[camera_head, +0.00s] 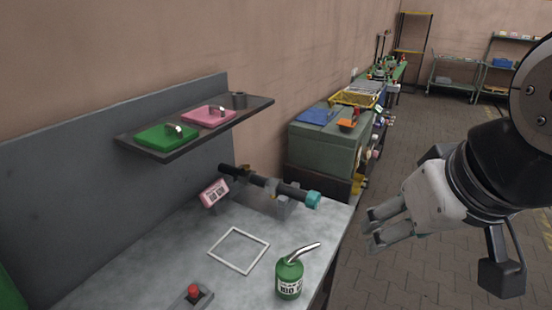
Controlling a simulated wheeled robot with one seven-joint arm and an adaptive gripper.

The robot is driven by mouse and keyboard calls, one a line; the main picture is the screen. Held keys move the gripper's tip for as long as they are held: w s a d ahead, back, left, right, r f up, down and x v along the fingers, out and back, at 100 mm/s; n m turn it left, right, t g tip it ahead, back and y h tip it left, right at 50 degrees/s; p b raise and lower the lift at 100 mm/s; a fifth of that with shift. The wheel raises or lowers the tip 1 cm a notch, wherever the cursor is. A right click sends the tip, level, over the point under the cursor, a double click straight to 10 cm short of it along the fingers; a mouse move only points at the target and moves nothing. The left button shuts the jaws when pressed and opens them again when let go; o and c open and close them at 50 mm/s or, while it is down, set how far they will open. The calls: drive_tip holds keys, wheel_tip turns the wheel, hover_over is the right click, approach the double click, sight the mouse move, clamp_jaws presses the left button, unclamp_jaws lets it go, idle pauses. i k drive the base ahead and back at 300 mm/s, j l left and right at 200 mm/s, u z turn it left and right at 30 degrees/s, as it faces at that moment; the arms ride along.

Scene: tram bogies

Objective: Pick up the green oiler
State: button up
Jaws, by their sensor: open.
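The green oiler (289,279) stands upright on the grey workbench near its right front edge. It has a white label and a silver spout that leans up to the right. My gripper (368,230) is at the right, over the floor beyond the bench edge. Its fingers point left toward the bench. The fingers are apart and hold nothing. The gripper is clear of the oiler, up and to the right of it in the picture.
A white square outline (239,250) marks the workbench (165,262). A red button box (193,294), a pink label sign (214,193) and a dark tube tool with a teal end (270,186) are nearby. A shelf (196,130) with green and pink trays overhangs the back.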

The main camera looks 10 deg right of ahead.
sight(289, 269)
drive_tip(key=k+j, duration=0.25)
drive_tip(key=k, duration=0.2)
drive_tip(key=k+j, duration=0.3)
drive_tip(key=k, duration=0.15)
